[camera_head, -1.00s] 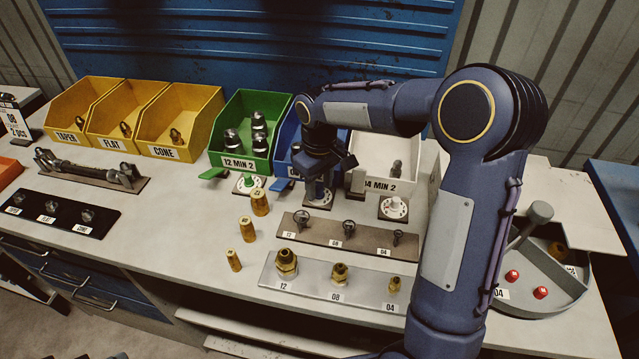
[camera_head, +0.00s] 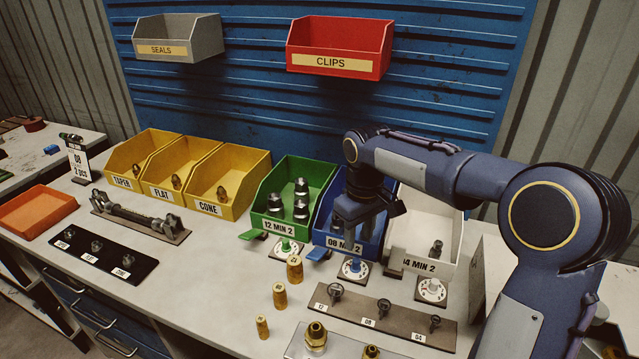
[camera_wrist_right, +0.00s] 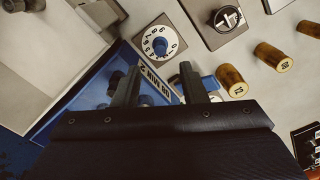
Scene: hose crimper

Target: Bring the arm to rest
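My right arm (camera_head: 440,165) reaches in from the right. My right gripper (camera_head: 348,238) points down in front of the blue bin (camera_head: 323,212), labelled 08 MIN 2, and partly covers it. In the right wrist view the two fingers (camera_wrist_right: 157,85) stand apart with nothing seen between them. The blue bin (camera_wrist_right: 85,110) lies behind them, and a white dial (camera_wrist_right: 160,43) shows beyond the fingertips. That dial (camera_head: 354,269) stands below the gripper in the head view. My left gripper is not in view.
A green bin (camera_head: 290,207) is left of the blue one and a white bin (camera_head: 425,225) right. Brass fittings (camera_head: 295,269) and a brown sample strip (camera_head: 400,325) lie in front. Red (camera_head: 340,45) and grey (camera_head: 178,38) bins hang above on the blue wall.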

